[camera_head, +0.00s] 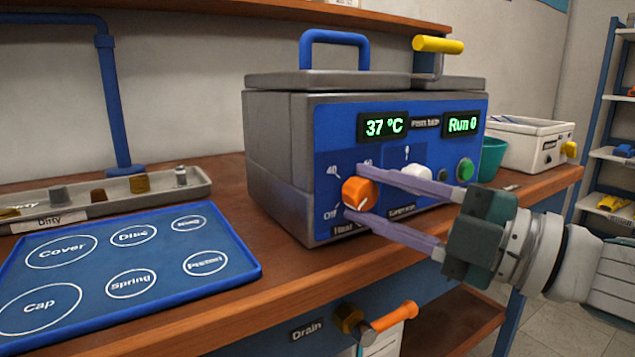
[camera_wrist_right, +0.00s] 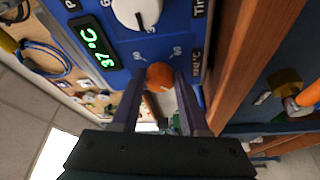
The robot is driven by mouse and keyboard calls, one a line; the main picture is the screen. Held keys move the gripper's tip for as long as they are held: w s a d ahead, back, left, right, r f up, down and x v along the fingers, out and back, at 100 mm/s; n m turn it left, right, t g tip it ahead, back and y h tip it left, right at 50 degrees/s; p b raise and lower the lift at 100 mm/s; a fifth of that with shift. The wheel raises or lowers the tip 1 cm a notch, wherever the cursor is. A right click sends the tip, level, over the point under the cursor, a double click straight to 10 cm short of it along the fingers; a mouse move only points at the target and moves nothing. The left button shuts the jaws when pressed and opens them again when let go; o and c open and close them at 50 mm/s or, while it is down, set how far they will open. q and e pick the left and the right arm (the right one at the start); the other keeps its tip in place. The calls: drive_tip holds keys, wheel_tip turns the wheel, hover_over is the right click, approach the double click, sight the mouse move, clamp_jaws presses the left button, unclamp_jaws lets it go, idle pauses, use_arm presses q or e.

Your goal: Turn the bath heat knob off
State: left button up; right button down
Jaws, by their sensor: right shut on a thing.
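The bath heat knob (camera_head: 360,193) is orange with a white pointer mark and sits on the blue front panel of the grey bath (camera_head: 277,150). The labels 40 and Off are to its left. The pointer appears to slant between lower left and upper right. My right gripper (camera_head: 355,190) comes in from the right, with its two purple fingers shut on the knob from above and below. In the right wrist view the knob (camera_wrist_right: 160,75) sits between the fingertips. The display (camera_head: 384,126) reads 37 °C. My left gripper is not in view.
A white knob (camera_head: 416,176) and a green button (camera_head: 465,169) are right of the heat knob. A blue labelled mat (camera_head: 120,270) and a grey parts tray (camera_head: 110,198) lie at the left. An orange drain handle (camera_head: 394,315) sticks out below the table edge.

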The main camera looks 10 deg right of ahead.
drive_tip(key=shift+n, duration=0.5)
drive_tip(key=shift+c, duration=2.1)
unclamp_jaws()
drive_tip(key=r+v, duration=0.1)
drive_tip(key=v, duration=0.9)
drive_tip(key=shift+f+p, duration=0.3)
drive_tip(key=shift+p, duration=0.05)
